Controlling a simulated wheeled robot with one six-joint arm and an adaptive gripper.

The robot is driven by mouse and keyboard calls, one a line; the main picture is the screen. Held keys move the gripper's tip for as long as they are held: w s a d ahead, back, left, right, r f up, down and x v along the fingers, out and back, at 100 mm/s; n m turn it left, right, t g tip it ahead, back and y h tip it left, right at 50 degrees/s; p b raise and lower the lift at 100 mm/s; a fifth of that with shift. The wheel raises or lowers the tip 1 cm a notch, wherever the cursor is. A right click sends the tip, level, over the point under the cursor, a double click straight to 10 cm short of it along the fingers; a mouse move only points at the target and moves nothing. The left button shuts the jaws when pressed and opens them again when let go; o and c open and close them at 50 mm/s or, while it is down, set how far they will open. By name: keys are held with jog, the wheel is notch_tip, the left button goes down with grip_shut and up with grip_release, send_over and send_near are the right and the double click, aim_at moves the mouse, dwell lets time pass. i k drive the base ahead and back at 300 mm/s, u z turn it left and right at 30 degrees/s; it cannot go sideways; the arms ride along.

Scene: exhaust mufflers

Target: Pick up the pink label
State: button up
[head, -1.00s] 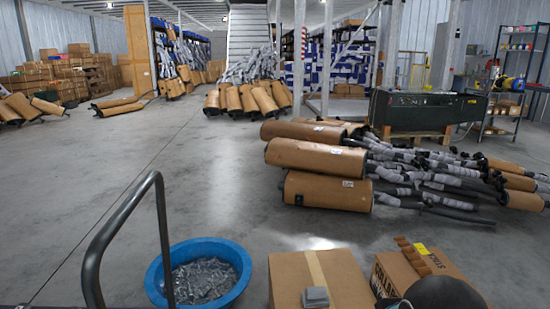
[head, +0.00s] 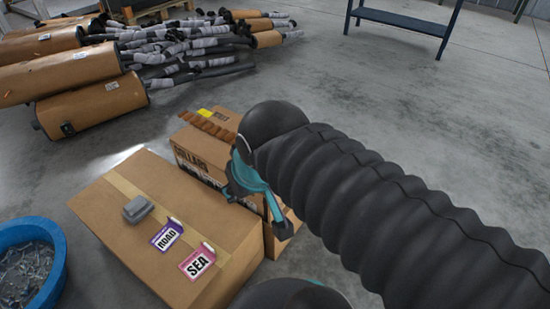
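The pink label (head: 197,263) reads "SEA" and lies flat on top of a closed cardboard box (head: 120,234), near the box's right edge. A purple label (head: 167,236) reading "ROAD" lies beside it, up and to the left. My arm, in a black ribbed sleeve, comes in from the right. A teal and black part of it shows to the right of the box, apart from the labels.
A small grey block (head: 138,208) sits on the box near the labels. Another cardboard box (head: 203,155) with a brown corrugated strip stands behind. A blue tub (head: 55,262) of metal parts is at left.

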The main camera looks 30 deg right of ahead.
aim_at(202, 259)
jog(key=z, duration=0.45)
jog(key=k, duration=1)
jog(key=u, duration=1.05)
